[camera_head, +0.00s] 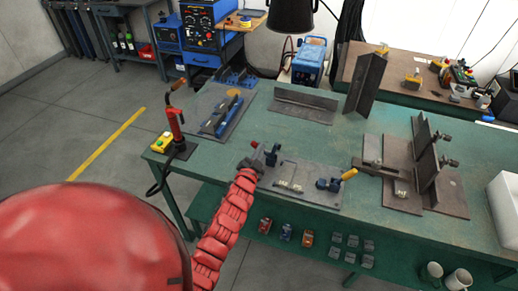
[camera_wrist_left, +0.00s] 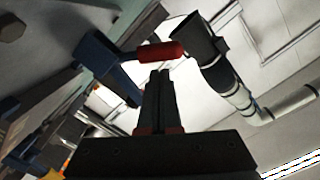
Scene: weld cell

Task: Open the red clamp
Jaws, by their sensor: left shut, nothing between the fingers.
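The red-handled clamp is on the left end of a grey fixture plate (camera_head: 310,195). Its red handle (camera_head: 255,144) and blue body (camera_head: 272,157) show just past my left gripper (camera_head: 261,158). In the wrist view the red handle (camera_wrist_left: 160,50) lies across, just ahead of the fingertips of my left gripper (camera_wrist_left: 160,75), joined to a blue arm (camera_wrist_left: 105,62). The fingers are shut and empty. I cannot tell whether they touch the handle. The gripper partly hides the clamp in the head view. My right gripper is not in view.
A second clamp with a yellow handle (camera_head: 349,174) stands at the plate's right end. A red torch (camera_head: 175,124) stands at the green table's (camera_head: 228,143) left edge. Steel angle pieces (camera_head: 305,104) and another fixture (camera_head: 402,198) stand behind and right.

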